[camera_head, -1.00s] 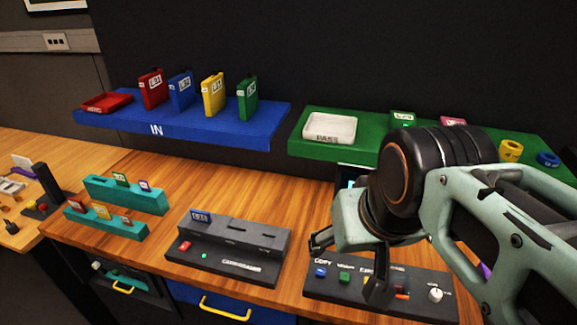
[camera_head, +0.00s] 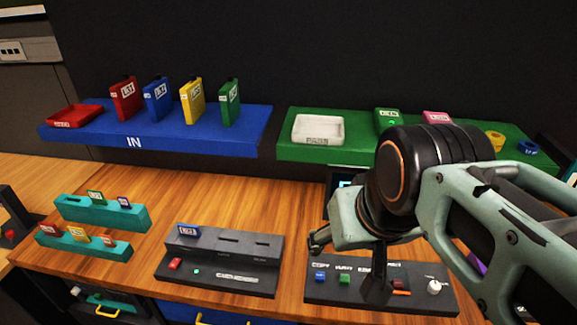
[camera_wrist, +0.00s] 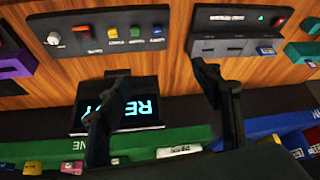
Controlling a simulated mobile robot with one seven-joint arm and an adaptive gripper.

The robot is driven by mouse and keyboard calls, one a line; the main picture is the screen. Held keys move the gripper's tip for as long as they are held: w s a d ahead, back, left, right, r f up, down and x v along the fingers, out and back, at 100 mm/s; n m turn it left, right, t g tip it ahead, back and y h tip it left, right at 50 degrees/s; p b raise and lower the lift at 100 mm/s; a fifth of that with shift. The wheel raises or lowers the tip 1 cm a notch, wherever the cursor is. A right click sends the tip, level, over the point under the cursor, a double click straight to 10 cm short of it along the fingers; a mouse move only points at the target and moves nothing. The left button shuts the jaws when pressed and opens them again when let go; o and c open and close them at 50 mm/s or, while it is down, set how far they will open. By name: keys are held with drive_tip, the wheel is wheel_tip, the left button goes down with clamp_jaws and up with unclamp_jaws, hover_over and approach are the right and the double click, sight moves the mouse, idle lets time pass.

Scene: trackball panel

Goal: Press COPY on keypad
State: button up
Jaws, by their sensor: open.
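The keypad (camera_head: 415,303) is a dark panel on the wooden bench at the lower right. Its blue button (camera_head: 320,277) sits under the COPY label at the left end, and the green button (camera_head: 345,280) is beside it. In the wrist view the keypad appears upside down, with the blue button (camera_wrist: 157,31) at its right end. My gripper (camera_head: 347,264) is open and empty above the keypad. One finger hides part of the panel's middle; its height is hard to judge. In the wrist view the fingers (camera_wrist: 159,70) are spread apart, clear of the blue button.
A screen (camera_wrist: 140,103) reading READY stands behind the keypad. A dark slotted console (camera_head: 222,263) is to its left.

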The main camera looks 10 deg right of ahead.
clamp_jaws()
idle(1.4)
